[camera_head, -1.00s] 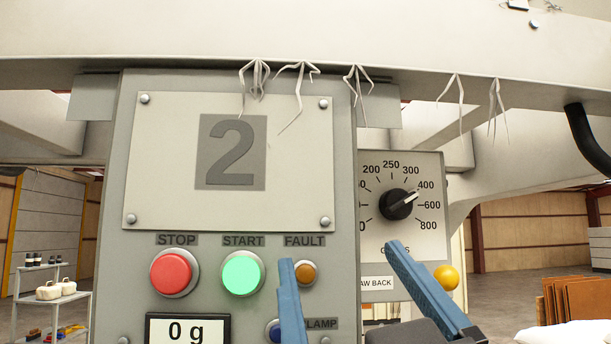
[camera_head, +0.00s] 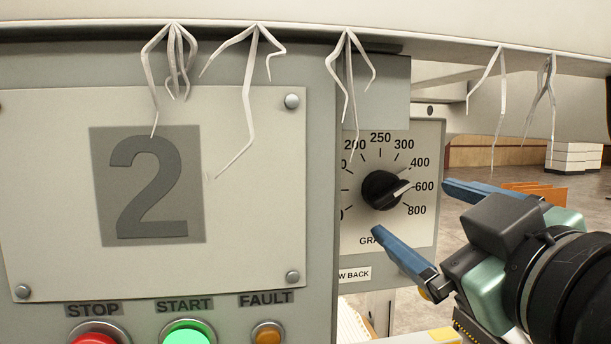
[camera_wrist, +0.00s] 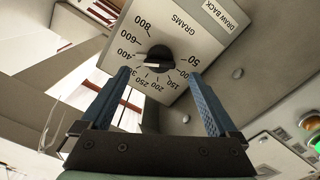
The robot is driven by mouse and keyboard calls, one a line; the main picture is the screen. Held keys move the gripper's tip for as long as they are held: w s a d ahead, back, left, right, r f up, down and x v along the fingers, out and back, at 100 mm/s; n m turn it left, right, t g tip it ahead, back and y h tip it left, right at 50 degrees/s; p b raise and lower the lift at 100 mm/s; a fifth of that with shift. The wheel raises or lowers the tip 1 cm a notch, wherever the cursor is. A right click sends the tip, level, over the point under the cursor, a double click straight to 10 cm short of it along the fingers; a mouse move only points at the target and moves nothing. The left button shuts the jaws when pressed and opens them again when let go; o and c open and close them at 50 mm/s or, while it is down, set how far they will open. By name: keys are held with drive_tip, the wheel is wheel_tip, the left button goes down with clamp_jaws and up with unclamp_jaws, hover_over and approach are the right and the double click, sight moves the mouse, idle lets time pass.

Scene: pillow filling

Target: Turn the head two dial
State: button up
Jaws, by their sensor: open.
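The head two dial is a black round knob (camera_head: 381,190) on a pale plate (camera_head: 425,230) marked in grams, up to 800. Its pointer aims up and right, between 400 and 600. The plate sits right of the panel marked 2 (camera_head: 150,185). My gripper (camera_head: 410,207) is open and empty, with blue fingers in front of the dial plate, to the knob's right and below it. In the wrist view the knob (camera_wrist: 159,57) shows upside down, beyond and between the two fingertips (camera_wrist: 165,77). I see no contact with it.
On the panel are a red STOP button (camera_head: 93,336), a lit green START button (camera_head: 188,334) and an orange FAULT light (camera_head: 267,334). Pale fibre strands (camera_head: 347,70) hang from the beam above, one close to the dial plate.

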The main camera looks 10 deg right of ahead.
sight(395, 200)
drive_tip(key=w+p, duration=0.2)
drive_tip(key=w, duration=0.3)
drive_tip(key=shift+a+r, duration=0.1)
drive_tip(key=shift+r, duration=0.05)
drive_tip(key=shift+w+f, duration=0.2)
drive_tip(key=shift+w, duration=0.4)
drive_tip(key=c, duration=1.4)
